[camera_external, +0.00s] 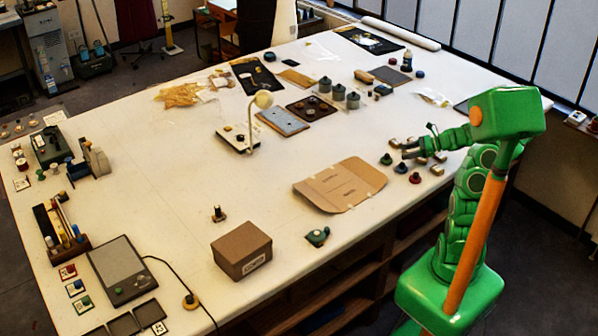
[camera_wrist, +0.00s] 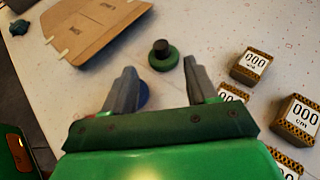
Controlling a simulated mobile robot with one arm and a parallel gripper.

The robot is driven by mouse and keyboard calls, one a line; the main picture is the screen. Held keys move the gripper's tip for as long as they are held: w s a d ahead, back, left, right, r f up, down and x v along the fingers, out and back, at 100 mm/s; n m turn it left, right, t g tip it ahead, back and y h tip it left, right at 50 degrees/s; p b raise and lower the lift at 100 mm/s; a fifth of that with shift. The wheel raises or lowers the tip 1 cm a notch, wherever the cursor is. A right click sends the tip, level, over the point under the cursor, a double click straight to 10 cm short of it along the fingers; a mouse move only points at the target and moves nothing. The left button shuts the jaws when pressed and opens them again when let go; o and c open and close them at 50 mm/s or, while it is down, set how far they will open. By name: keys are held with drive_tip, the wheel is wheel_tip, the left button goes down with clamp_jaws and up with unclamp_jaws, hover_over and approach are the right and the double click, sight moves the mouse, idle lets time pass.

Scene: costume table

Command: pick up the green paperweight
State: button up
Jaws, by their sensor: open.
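The green paperweight (camera_wrist: 163,62), a round green base with a dark knob, stands upright on the table in the wrist view. It also shows in the external view (camera_external: 386,160), just left of my gripper (camera_external: 408,153). In the wrist view my gripper (camera_wrist: 159,68) is open, with nothing held. The paperweight appears between and slightly beyond the two fingertips, apart from both. A blue round piece (camera_wrist: 144,95) is partly hidden behind the left finger. In the external view a dark blue paperweight (camera_external: 401,168) and a red one (camera_external: 415,178) stand close by.
Several small boxes marked 000 (camera_wrist: 251,66) stand right of my gripper. A flattened cardboard sheet (camera_external: 340,184) lies to the left of the paperweights. A dark green object (camera_external: 317,237) sits near the table edge, beside a closed brown box (camera_external: 241,250).

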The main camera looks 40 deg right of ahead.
sight(392, 159)
drive_tip(key=shift+x, duration=3.3)
drive_tip(key=shift+w+r, duration=0.15)
clamp_jaws()
